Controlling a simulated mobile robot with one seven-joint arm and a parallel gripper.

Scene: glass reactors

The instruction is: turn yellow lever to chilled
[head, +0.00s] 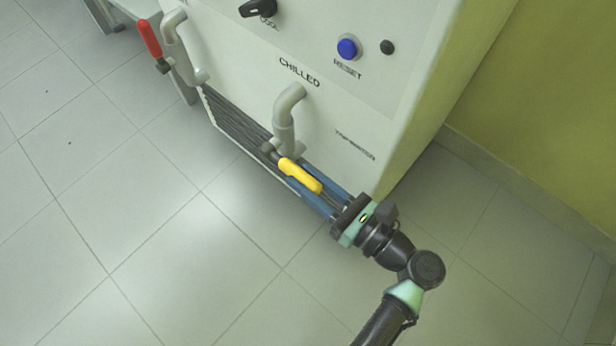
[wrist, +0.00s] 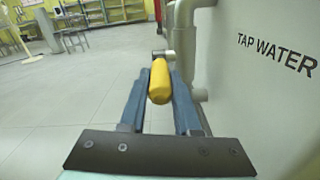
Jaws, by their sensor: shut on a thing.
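The yellow lever (head: 301,175) sits on a valve on the grey pipe below the word CHILLED on the white cabinet. In the head view it points down and right, toward my wrist. My gripper (head: 288,172) has its blue fingers on both sides of the lever, shut on it. In the wrist view the yellow lever (wrist: 160,82) lies between the two blue fingers (wrist: 160,85), its rounded end toward the camera. The lettering TAP WATER (wrist: 277,52) is on the cabinet face to the right.
The white cabinet (head: 235,60) carries a blue RESET button (head: 348,47) and a black knob (head: 258,8). A red lever (head: 149,38) is on another grey pipe at upper left. A green wall (head: 540,110) stands at right. The tiled floor (head: 110,230) in front is clear.

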